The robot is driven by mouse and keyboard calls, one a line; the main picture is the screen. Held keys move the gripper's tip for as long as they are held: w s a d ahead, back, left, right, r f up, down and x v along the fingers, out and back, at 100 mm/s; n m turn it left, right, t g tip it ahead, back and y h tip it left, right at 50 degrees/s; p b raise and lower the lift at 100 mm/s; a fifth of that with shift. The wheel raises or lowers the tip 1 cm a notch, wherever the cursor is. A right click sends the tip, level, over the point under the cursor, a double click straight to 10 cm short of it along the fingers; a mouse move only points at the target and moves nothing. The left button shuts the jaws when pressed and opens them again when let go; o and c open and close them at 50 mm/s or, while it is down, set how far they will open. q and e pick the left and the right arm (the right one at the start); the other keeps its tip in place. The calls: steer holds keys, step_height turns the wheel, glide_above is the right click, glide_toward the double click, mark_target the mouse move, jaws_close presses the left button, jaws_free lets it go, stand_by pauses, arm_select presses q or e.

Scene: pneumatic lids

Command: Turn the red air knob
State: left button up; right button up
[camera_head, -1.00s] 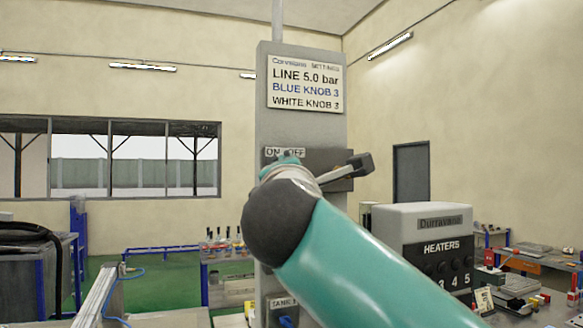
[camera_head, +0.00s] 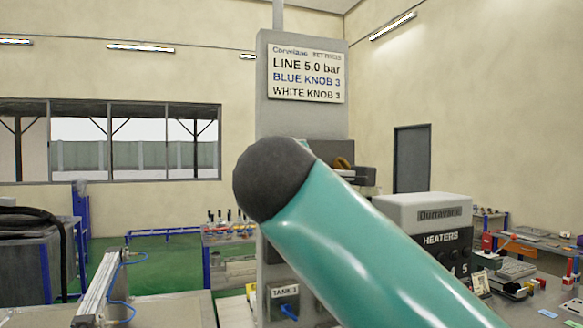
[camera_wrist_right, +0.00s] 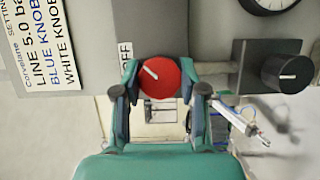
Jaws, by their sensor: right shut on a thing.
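In the right wrist view the red air knob (camera_wrist_right: 158,80), round with a white pointer line, sits on the grey panel. The pointer slants toward the upper left of that picture. My right gripper (camera_wrist_right: 159,76) has one finger on each side of the knob and is shut on it. In the head view my teal right arm with its dark joint hides the knob and the gripper. My left gripper is in neither view.
A settings sign (camera_head: 306,75) reads line 5.0 bar, blue knob 3, white knob 3. In the wrist view a black knob (camera_wrist_right: 287,74) and part of a gauge (camera_wrist_right: 270,3) are to the right. A heaters box (camera_head: 422,208) stands right of the column in the head view.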

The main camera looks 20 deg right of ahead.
steer(key=shift+f, duration=0.25)
steer(key=o, duration=0.9)
steer(key=shift+o, duration=1.2)
steer(key=shift+d, duration=0.15)
steer(key=shift+r, duration=0.1)
steer(key=v, duration=1.2)
